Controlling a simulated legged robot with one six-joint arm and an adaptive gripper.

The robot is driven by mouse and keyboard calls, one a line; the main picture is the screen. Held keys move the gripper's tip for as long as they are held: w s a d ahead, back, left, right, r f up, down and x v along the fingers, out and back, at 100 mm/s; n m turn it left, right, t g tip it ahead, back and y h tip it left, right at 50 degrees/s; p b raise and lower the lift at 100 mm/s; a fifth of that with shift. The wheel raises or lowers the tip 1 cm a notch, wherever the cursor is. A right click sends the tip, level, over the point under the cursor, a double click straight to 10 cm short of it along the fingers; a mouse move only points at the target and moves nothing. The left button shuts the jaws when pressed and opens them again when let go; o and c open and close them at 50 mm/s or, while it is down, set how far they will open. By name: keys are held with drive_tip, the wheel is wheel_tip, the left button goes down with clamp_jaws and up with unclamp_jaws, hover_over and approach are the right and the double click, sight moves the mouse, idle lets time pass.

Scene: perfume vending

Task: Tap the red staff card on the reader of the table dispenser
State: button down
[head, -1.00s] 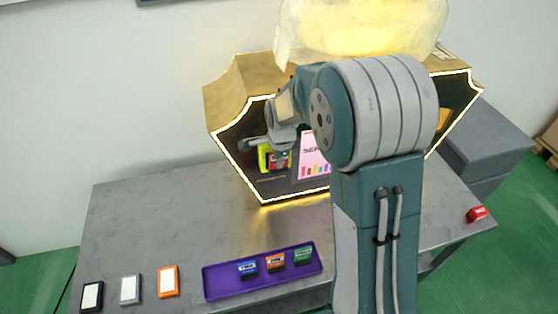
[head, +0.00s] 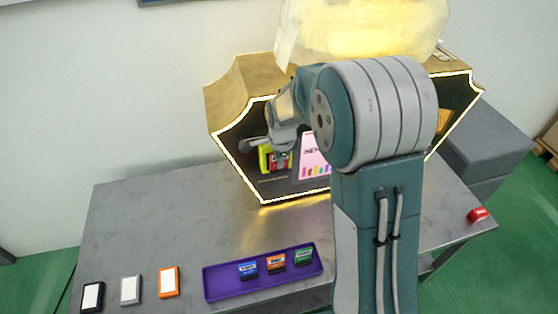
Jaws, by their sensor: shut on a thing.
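The table dispenser (head: 232,82) is a gold cabinet with a glowing white edge at the back of the table. Its reader (head: 263,155) shows as a yellow-green frame on the dark front, left of the pink screen (head: 314,160). My gripper (head: 267,150) is in front of the reader, its fingers partly hidden by its own body. It is shut on a small red piece (head: 283,161), which looks like the red staff card. The card overlaps the reader in this view. I cannot tell whether they touch.
A purple tray (head: 225,284) holds blue, orange and green blocks at the table's front. Black, grey and orange framed cards (head: 168,282) lie to its left. A red block (head: 478,215) sits near the right edge. The table's left middle is clear.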

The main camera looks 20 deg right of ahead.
drive_tip(key=shift+s, duration=0.15)
drive_tip(key=s, duration=1)
drive_tip(key=shift+s, duration=0.4)
idle(1.0)
